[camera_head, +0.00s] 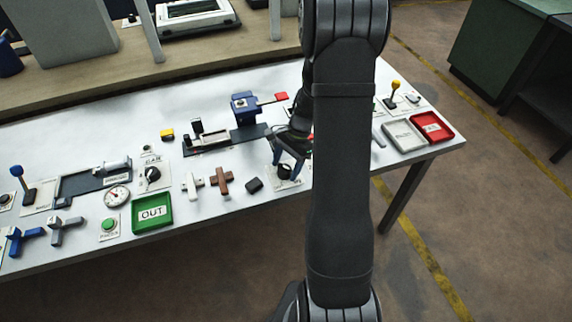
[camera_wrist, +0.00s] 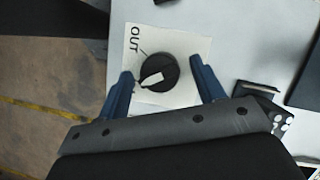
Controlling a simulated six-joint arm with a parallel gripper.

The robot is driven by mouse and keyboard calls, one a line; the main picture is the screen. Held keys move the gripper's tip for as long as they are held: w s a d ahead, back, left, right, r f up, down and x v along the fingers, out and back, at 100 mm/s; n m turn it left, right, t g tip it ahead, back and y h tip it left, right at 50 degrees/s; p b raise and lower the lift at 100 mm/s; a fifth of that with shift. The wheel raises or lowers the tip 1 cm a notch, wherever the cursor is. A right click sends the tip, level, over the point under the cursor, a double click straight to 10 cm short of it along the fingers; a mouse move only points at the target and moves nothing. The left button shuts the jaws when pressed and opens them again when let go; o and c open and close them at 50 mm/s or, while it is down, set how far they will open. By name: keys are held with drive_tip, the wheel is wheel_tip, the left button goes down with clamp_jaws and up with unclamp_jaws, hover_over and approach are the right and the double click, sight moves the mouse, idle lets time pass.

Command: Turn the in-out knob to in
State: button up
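The in-out knob is a round black dial (camera_wrist: 168,67) with a white pointer mark, on a white plate (camera_wrist: 196,46) in the wrist view. The word OUT is printed on the plate at the upper left of the dial. The white mark lies slanted, toward the lower left of the dial. The IN label is not visible, so I cannot tell the setting. My gripper (camera_wrist: 162,67) is open, with one blue finger on each side of the knob and a gap visible. In the head view my gripper (camera_head: 288,162) points down over the knob's plate (camera_head: 286,184), and the fingers partly hide the knob.
A dark block (camera_head: 254,185) and a brown cross-shaped handle (camera_head: 221,181) lie left of my gripper. A blue vice-like device (camera_head: 245,107) stands behind it. A green OUT tray (camera_head: 152,213) and a red tray (camera_head: 432,128) sit near the table's front edge.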

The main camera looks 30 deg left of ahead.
drive_tip(key=v, duration=1.7)
drive_tip(key=shift+w, duration=0.2)
drive_tip(key=x, duration=1.7)
drive_tip(key=shift+s, duration=0.2)
